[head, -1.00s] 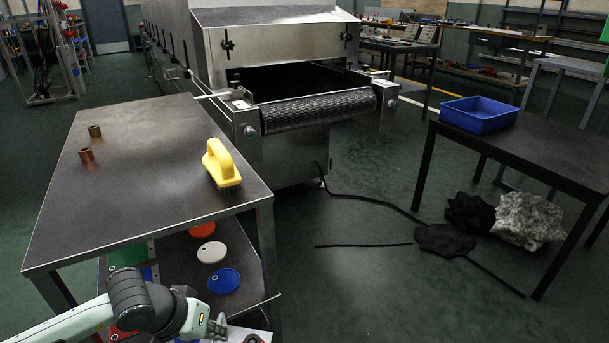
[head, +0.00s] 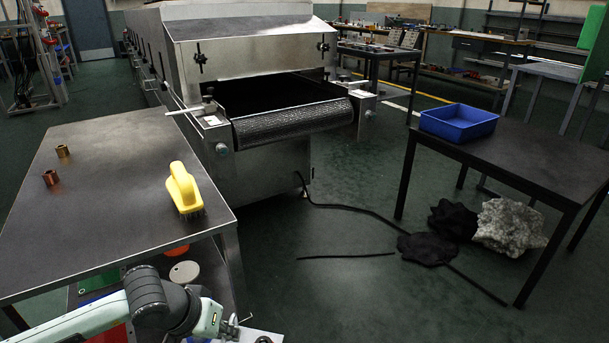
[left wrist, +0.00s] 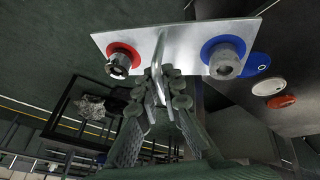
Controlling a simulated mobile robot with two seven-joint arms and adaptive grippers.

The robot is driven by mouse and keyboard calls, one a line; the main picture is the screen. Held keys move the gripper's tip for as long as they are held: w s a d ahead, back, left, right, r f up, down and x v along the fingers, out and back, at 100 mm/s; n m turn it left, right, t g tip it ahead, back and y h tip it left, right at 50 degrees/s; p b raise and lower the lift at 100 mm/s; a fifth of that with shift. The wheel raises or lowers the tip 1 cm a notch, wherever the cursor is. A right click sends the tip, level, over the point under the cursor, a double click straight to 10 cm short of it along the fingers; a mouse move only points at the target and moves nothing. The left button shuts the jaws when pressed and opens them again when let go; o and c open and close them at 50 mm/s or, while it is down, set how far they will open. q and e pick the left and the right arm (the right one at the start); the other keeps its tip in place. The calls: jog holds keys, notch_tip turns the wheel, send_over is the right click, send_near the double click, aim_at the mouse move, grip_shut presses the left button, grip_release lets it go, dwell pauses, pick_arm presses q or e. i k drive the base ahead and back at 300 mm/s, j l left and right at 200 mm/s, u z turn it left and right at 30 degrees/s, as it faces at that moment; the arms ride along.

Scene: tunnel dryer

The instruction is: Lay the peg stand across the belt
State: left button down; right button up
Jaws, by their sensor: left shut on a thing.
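The peg stand is a pale metal plate (left wrist: 185,42) with a thin upright fin and two metal pegs, one on a red ring and one on a blue ring. In the left wrist view my left gripper (left wrist: 160,88) is shut on the fin. In the head view the left gripper (head: 232,328) is at the bottom edge, with only part of the stand (head: 258,337) showing beside it. The dark textured belt (head: 292,123) comes out of the dryer mouth, well beyond the gripper. My right gripper is not in view.
A dark table (head: 550,160) with a blue tray (head: 458,122) is at right. Cables and dark lumps lie on the floor between.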

aim_at(280, 100)
jog(key=i+l+z, duration=0.3)
jog(key=l+z, duration=0.2)
jog(key=i+l+z, duration=0.25)
jog(key=z, duration=0.2)
jog(key=i+l+z, duration=0.1)
jog(key=i+z, duration=0.4)
jog(key=i+u, duration=0.35)
jog(key=i+l+u, duration=0.15)
jog(key=i+u, duration=0.2)
jog(key=i+j+u, duration=0.25)
jog(key=u, duration=0.15)
jog(key=i+j+u, duration=0.1)
jog(key=i+u, duration=0.35)
jog(key=i+j, duration=0.4)
jog(key=j, duration=0.15)
jog(key=u, duration=0.05)
